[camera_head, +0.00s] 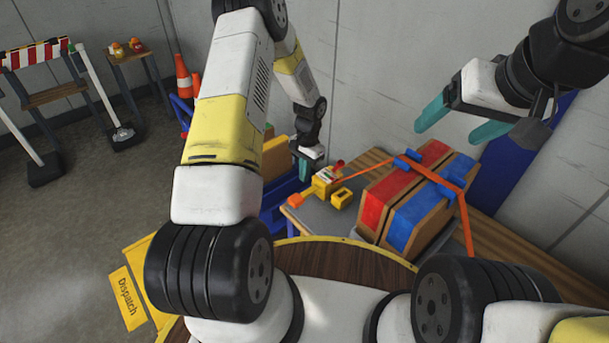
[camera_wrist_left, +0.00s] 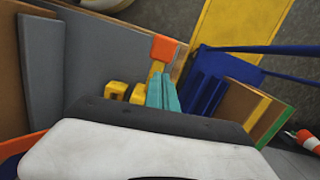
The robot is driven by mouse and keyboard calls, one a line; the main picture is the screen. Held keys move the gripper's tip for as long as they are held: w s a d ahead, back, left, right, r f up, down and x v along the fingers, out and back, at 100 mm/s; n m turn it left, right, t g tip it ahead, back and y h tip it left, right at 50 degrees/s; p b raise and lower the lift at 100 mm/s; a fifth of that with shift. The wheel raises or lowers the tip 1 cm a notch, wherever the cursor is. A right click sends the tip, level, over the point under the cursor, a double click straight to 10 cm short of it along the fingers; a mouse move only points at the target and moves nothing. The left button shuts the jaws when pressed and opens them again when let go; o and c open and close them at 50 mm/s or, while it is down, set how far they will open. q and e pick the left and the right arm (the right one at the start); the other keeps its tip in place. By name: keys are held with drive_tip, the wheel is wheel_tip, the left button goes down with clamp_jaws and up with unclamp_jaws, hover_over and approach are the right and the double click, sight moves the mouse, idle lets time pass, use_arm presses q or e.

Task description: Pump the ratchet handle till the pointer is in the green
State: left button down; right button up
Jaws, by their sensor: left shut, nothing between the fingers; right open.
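The yellow ratchet (camera_head: 324,187) sits on the grey tabletop beside the strapped load, its handle ending in an orange grip (camera_head: 295,200). In the left wrist view the orange grip (camera_wrist_left: 164,48) lies just beyond my fingertips. A small yellow box (camera_head: 342,198), perhaps the gauge, is beside the ratchet; its pointer and green zone are too small to make out. My left gripper (camera_head: 304,172) is shut and empty, just above and beside the handle; its teal fingers (camera_wrist_left: 163,95) are together in the wrist view. My right gripper (camera_head: 448,134) is open and empty, above the load.
An orange strap (camera_head: 464,215) runs over the crate (camera_head: 410,198) with red and blue panels and blue corner pieces. Blue structure (camera_wrist_left: 212,80) and boards lie beside the ratchet. Cones (camera_head: 183,75) and a striped barrier (camera_head: 34,53) stand at far left, with open floor before them.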

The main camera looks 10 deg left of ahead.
sight(296, 198)
idle(0.4)
use_arm(q)
drive_tip(key=shift+s+a+r, duration=0.3)
drive_tip(key=shift+s+a, duration=0.05)
drive_tip(key=shift+s, duration=0.15)
drive_tip(key=shift+s+a+r, duration=0.25)
drive_tip(key=shift+s+a, duration=0.05)
drive_tip(key=shift+s, duration=0.2)
drive_tip(key=shift+s+a+r, duration=0.15)
drive_tip(key=shift+s+r, duration=0.15)
drive_tip(key=shift+s, duration=0.05)
drive_tip(key=shift+s+a+f, duration=0.1)
drive_tip(key=shift+s+f, duration=0.05)
drive_tip(key=shift+f, duration=1.6)
drive_tip(key=shift+s+a+f, duration=0.1)
drive_tip(key=shift+f, duration=1.6)
